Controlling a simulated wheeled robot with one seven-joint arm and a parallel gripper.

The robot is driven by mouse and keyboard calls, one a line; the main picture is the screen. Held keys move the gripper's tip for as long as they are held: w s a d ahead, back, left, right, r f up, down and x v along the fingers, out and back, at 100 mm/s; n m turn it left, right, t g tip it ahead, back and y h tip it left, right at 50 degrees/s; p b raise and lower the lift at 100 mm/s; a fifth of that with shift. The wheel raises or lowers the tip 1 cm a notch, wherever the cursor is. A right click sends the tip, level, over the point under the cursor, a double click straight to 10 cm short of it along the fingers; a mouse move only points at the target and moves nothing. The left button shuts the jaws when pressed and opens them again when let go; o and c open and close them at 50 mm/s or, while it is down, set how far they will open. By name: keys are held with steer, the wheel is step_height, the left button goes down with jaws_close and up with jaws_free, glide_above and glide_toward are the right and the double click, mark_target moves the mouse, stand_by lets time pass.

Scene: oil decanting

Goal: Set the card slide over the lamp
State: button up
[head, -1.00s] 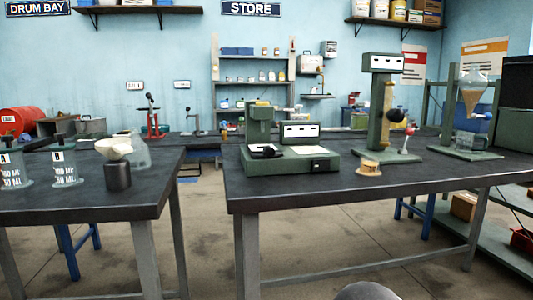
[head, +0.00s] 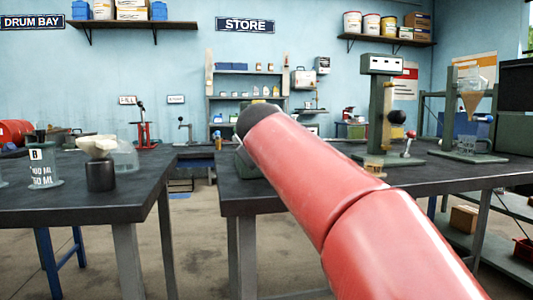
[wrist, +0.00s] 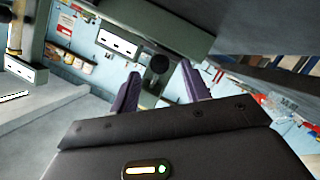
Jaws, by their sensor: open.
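My gripper (wrist: 158,88) is open, its two purple fingers apart with nothing between their tips. In the head view my red arm covers most of the green instrument; only a strip of its side (head: 243,165) shows. In the wrist view, probably the same instrument shows at the left, with a display panel (wrist: 18,67) and a white patch (wrist: 14,97) on its base. I cannot make out the card slide or the lamp. A dark ball (wrist: 160,63) shows beyond my fingertips; it looks like the black knob (head: 397,116) on the tall green stand (head: 382,66).
The right table (head: 238,203) carries the tall stand, a small tan ring-shaped item (head: 375,166) and a funnel stand (head: 468,157). The left table (head: 110,203) holds a labelled vessel (head: 43,167) and a funnel on a black cup (head: 100,175). A gap separates the tables.

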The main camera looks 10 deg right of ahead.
steer(key=shift+x, duration=2.25)
steer(key=shift+c, duration=0.5)
jaws_close()
